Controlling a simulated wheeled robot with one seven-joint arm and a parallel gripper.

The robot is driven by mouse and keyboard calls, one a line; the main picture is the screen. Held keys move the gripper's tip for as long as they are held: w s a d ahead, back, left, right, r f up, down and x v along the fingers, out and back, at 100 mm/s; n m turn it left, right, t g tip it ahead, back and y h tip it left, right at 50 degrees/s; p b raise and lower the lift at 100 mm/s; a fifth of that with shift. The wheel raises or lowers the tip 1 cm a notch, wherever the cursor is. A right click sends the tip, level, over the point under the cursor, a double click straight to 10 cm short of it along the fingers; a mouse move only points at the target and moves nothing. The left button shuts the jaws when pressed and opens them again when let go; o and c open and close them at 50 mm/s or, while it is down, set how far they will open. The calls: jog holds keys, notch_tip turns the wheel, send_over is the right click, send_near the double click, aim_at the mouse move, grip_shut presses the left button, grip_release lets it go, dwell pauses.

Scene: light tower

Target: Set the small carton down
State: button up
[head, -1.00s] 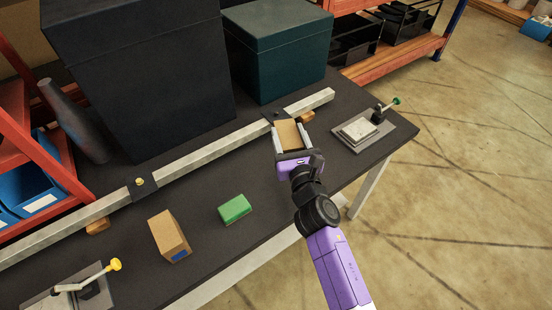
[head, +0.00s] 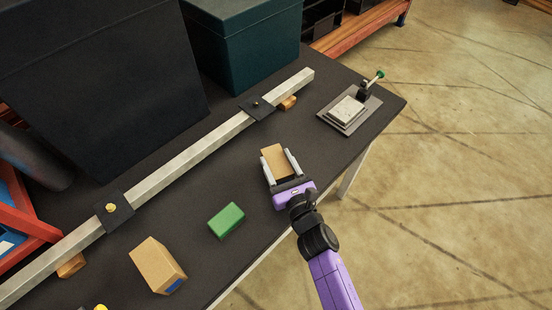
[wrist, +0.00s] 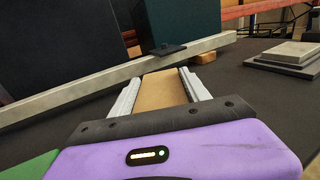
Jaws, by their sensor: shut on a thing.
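The small carton (head: 275,161) is a tan box between the two fingers of my gripper (head: 279,163). My gripper is shut on it, low over the dark table on the near side of the metal rail. In the wrist view the carton (wrist: 162,90) lies lengthwise between the pale fingers (wrist: 160,92). Its underside is hidden, so I cannot tell whether it touches the table.
A green block (head: 226,220) and a larger cardboard box (head: 158,266) stand to the left. A metal rail (head: 190,160) runs behind, with dark bins beyond. A clamp fixture (head: 348,112) stands to the right. Bare table (head: 335,155) lies right of my gripper.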

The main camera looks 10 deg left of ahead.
jog(key=shift+s+r, duration=0.1)
jog(key=shift+r, duration=0.05)
jog(key=shift+f, duration=0.2)
jog(key=o, duration=1.5)
jog(key=shift+r, duration=0.2)
jog(key=p+v, duration=0.2)
jog(key=v, duration=1)
